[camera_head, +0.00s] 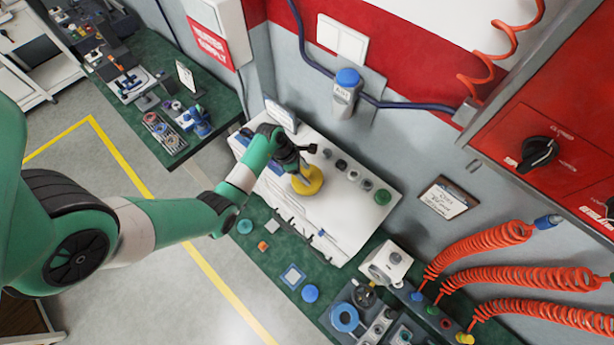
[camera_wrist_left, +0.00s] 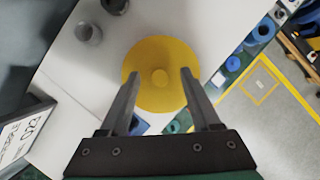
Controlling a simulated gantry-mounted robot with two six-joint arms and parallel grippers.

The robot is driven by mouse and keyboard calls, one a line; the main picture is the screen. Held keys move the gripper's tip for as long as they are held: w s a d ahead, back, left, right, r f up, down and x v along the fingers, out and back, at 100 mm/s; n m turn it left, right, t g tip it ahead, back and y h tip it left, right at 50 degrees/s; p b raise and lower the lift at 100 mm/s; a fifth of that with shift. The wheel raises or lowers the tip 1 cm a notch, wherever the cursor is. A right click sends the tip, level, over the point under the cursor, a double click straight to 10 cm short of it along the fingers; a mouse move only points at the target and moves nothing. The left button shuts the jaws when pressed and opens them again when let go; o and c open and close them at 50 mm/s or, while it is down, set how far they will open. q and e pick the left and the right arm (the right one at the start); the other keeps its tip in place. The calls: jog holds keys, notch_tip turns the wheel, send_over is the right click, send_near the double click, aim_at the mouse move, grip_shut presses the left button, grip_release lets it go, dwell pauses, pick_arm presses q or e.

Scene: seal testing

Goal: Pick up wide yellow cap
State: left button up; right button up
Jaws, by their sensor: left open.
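The wide yellow cap (camera_head: 308,180) sits on the white top of a box-like stand (camera_head: 345,222) on the green bench. In the left wrist view the cap (camera_wrist_left: 160,62) is a wide round disc with a small central knob. My left gripper (camera_wrist_left: 160,75) is open, with its two fingers over the cap's near part, one on each side of the knob. In the head view the gripper (camera_head: 292,165) is just above the cap and hides part of it. I cannot tell whether the fingers touch the cap. My right gripper is not in view.
A row of small caps, including a green one (camera_head: 382,197), stands on the white top beside the yellow cap. A sign (camera_head: 281,115) stands at its back left. Blue parts (camera_head: 310,293) lie on the green bench in front. Orange coiled hoses (camera_head: 480,250) hang at right.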

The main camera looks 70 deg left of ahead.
pick_arm(q)
jog(key=shift+f, duration=0.1)
grip_shut()
jog(key=shift+w, duration=0.1)
dwell(0.4)
